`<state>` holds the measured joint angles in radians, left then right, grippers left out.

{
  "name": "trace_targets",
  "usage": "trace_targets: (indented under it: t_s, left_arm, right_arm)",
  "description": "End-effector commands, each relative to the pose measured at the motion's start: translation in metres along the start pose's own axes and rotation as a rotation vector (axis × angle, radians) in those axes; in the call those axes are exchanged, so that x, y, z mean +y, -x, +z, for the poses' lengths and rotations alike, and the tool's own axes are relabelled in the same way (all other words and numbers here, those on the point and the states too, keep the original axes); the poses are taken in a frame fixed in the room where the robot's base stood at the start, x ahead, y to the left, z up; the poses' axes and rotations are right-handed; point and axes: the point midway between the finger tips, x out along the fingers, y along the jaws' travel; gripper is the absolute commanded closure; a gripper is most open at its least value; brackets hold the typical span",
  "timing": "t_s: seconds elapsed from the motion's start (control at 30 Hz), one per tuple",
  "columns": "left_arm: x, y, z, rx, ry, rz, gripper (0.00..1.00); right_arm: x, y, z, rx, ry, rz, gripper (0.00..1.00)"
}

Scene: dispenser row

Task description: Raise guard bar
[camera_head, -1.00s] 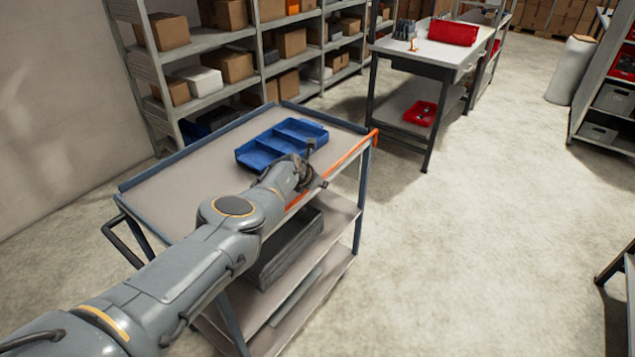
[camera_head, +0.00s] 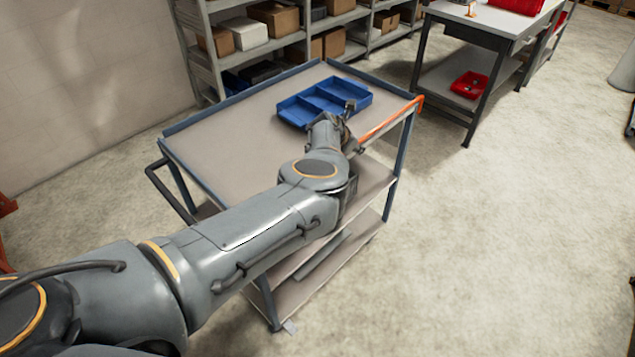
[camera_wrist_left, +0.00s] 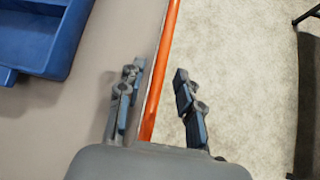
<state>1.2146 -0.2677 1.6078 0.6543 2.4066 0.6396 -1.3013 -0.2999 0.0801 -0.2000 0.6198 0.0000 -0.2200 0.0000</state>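The orange guard bar (camera_head: 388,122) runs along the right edge of the cart's top shelf, at about the level of that shelf. It also shows in the left wrist view (camera_wrist_left: 160,75), passing between the two fingers. My left gripper (camera_head: 354,130) is at this edge, with one finger on the shelf side and one on the floor side. In the left wrist view my left gripper (camera_wrist_left: 157,88) is open, with a gap between the bar and the right finger. The left finger is close to the bar; whether it touches is unclear. My right gripper is in neither view.
A blue divided bin (camera_head: 322,100) sits on the cart top (camera_head: 240,135) just beyond my left gripper. Shelving with boxes (camera_head: 275,18) stands behind. A workbench with a red bin (camera_head: 470,85) on its lower shelf stands at the back right. The floor (camera_head: 520,210) to the right is clear.

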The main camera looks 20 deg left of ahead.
Motion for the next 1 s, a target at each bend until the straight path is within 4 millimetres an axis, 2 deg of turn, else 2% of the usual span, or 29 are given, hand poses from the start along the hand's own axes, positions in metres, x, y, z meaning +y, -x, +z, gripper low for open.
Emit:
trace_targets:
  t_s: [0.2,0.47,0.63,0.77,1.0]
  left_arm:
    - [-0.004,0.013,-0.011,-0.003,0.0,0.002,0.65]
    - [0.001,0.027,-0.018,-0.013,0.008,0.011,0.65]
    - [-0.009,0.033,-0.028,-0.005,0.002,0.0,0.65]
    - [-0.006,0.043,-0.036,-0.007,0.006,0.007,0.65]
    - [-0.014,0.062,-0.056,-0.002,0.004,0.001,0.65]
  right_arm:
    - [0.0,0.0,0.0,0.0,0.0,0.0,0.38]
    - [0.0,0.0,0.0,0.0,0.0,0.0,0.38]
    - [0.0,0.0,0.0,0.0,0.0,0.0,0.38]
    - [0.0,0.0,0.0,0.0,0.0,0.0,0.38]
    - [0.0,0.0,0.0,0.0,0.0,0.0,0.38]
